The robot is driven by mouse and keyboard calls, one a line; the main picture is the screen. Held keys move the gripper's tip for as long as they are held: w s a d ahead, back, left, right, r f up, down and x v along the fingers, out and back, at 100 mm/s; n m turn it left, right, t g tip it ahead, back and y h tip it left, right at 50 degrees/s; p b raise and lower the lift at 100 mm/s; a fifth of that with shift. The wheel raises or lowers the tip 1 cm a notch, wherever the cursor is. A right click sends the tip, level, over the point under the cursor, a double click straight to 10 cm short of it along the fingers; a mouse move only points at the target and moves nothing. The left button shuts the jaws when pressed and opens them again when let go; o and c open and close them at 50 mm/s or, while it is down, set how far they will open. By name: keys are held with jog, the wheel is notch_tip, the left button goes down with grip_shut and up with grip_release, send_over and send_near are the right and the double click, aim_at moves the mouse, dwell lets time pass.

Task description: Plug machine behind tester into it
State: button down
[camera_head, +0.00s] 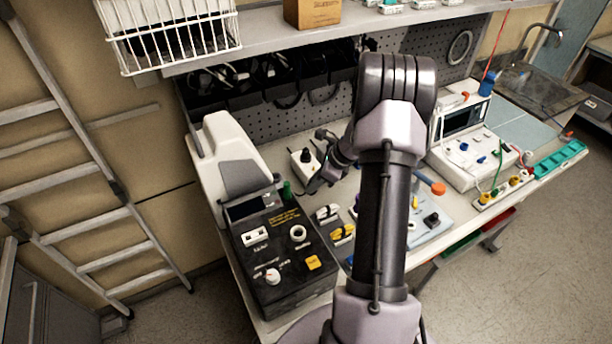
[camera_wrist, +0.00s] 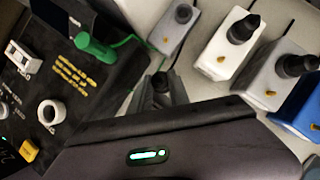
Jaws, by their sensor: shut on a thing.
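The tester, a black box (camera_head: 283,265) with a small screen, a red-and-white knob and a yellow button, stands at the left front of the bench. A round white socket (camera_head: 298,233) and a white rectangular socket (camera_head: 254,236) are on its top; the round one also shows in the wrist view (camera_wrist: 50,113). The machine (camera_head: 228,150), white and grey, stands right behind it. My gripper (camera_head: 316,184) is right of the tester's back part, above the bench. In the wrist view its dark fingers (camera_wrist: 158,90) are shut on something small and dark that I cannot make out.
A green plug (camera_wrist: 95,48) with a green cable stands on the tester's back right. White, grey and blue boxes (camera_wrist: 228,45) with black plugs stand close by. A white device (camera_head: 468,145) is at the right. Cables hang on the pegboard behind.

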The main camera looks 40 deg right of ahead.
jog(key=s+a+r+n+g+y+p, duration=0.2)
jog(key=s+a+r+n+p, duration=0.45)
jog(key=s+a+r, duration=0.5)
jog(key=shift+m, duration=0.45)
jog(key=b+x, duration=0.3)
jog(key=x, duration=0.2)
jog(key=shift+a, duration=0.2)
jog(key=shift+f+b, duration=0.25)
jog(key=shift+b, duration=0.3)
jog(key=shift+f+b, duration=0.4)
jog(key=shift+f+b, duration=0.45)
jog(key=shift+f, duration=0.05)
jog(key=c, duration=1.1)
grip_release()
jog(key=shift+c, duration=0.2)
jog(key=shift+o, duration=0.4)
